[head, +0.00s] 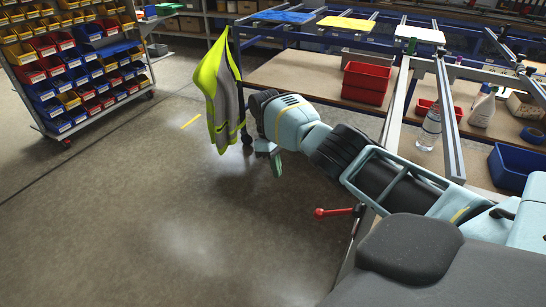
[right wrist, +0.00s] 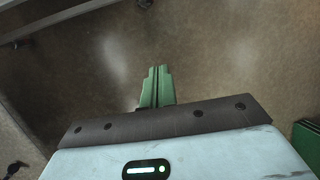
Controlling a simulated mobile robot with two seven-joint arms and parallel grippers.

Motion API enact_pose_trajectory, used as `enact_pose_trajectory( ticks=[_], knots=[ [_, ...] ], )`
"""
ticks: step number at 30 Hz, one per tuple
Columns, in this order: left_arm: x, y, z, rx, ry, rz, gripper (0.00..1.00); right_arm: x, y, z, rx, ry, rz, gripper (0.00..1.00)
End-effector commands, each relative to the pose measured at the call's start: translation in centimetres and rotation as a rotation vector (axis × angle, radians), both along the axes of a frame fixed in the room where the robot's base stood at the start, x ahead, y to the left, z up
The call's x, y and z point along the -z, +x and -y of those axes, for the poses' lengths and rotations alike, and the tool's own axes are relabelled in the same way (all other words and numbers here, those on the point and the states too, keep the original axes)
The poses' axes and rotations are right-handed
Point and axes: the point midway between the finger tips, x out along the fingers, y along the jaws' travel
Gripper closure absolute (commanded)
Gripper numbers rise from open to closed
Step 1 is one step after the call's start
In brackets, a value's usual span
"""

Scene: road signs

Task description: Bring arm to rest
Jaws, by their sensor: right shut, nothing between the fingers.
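My right arm reaches in from the right in the head view, over the near edge of the workbench. My right gripper (head: 277,165) hangs at the arm's end, pointing down over the open floor, just right of a yellow hi-vis vest. In the right wrist view, the green fingers of my right gripper (right wrist: 157,86) are together with nothing between them, above bare floor. My left gripper is not in either view.
The vest (head: 218,95) hangs close to my right gripper. A workbench (head: 300,75) carries red bins (head: 366,82), a clear bottle (head: 429,128) and a blue bin (head: 514,165). A bin rack (head: 75,65) stands at the upper left. The floor (head: 150,210) is clear at lower left.

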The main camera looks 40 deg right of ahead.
Motion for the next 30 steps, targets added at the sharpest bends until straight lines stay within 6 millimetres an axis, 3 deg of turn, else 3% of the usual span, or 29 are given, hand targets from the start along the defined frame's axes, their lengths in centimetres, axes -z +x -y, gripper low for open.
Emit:
enact_pose_trajectory(
  ticks=[8,11,14,20,24,30],
  knots=[
    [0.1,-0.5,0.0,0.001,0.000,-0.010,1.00,0.1,0.0,0.0,0.000,0.000,0.000,1.00],
    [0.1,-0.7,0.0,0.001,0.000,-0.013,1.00,1.2,-0.2,-0.3,-0.008,-0.007,0.002,1.00],
    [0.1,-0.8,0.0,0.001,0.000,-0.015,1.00,4.1,-0.6,-1.3,-0.028,-0.026,0.013,1.00],
    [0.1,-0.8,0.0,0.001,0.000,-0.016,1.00,13.3,-3.2,-4.6,-0.093,-0.066,0.075,1.00],
    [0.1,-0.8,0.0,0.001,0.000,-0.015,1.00,19.2,-6.0,-7.4,-0.128,-0.072,0.137,1.00],
    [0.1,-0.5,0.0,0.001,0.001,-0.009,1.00,26.1,-11.3,-11.8,-0.152,-0.049,0.231,1.00]
  ],
)
